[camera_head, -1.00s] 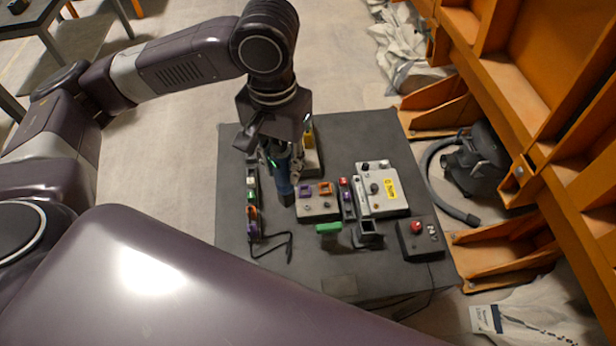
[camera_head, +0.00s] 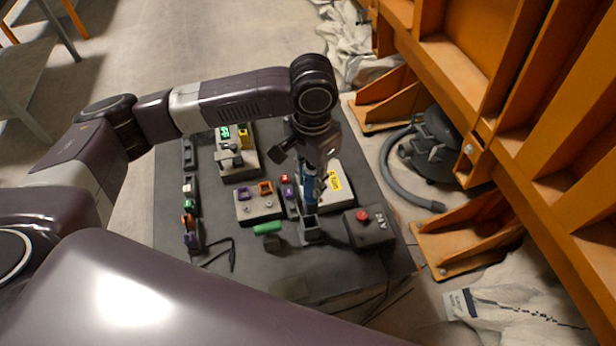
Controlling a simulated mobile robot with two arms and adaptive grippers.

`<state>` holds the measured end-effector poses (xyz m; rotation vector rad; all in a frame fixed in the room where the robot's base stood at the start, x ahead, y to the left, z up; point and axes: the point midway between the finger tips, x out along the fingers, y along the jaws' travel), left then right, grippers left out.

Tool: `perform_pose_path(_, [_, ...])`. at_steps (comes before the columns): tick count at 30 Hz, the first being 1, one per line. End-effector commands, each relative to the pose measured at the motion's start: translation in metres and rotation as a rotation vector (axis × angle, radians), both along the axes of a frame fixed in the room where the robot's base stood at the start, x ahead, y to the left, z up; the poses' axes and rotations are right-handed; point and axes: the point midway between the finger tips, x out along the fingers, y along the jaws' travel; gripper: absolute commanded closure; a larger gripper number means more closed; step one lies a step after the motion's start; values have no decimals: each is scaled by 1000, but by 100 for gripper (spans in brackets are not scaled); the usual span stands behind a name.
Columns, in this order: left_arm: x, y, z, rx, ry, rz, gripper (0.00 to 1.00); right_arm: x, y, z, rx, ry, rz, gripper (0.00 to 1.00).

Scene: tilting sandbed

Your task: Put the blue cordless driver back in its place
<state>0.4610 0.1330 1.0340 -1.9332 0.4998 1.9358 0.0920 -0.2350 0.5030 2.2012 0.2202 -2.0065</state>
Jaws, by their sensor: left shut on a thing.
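The blue cordless driver (camera_head: 309,188) is in my left gripper (camera_head: 309,168), which is shut on it. The driver hangs roughly upright, with its lower end at or just over a dark square holder (camera_head: 310,235) on the dark grey table (camera_head: 330,275). I cannot tell whether its end is inside the holder's opening. The arm and gripper hide the driver's upper part. My right gripper is not in view.
A box with a red button (camera_head: 370,228) stands right of the holder. A green cylinder (camera_head: 267,228) lies to its left, near a grey block with purple and orange squares (camera_head: 258,203). A light panel (camera_head: 333,180) is behind the driver. Orange steelwork (camera_head: 465,240) stands right of the table.

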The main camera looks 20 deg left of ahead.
Motion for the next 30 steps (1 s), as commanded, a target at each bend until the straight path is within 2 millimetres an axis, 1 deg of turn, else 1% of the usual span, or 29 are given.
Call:
perform_pose_path(1, [1,0,1,-1,-2,0,100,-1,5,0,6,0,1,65])
perform_pose_path(5, [1,0,2,-1,-3,1,100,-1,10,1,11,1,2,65])
perform_pose_path(11, [0,-1,4,-2,-1,1,100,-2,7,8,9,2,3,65])
perform_pose_path(15, [0,-1,6,-1,0,1,100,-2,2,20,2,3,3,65])
perform_pose_path(16, [-1,-1,-2,-2,1,2,100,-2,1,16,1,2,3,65])
perform_pose_path(21, [0,-1,-18,-2,0,2,100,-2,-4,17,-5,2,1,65])
perform_pose_path(30, [0,-1,-38,-2,-2,2,100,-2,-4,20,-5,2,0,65])
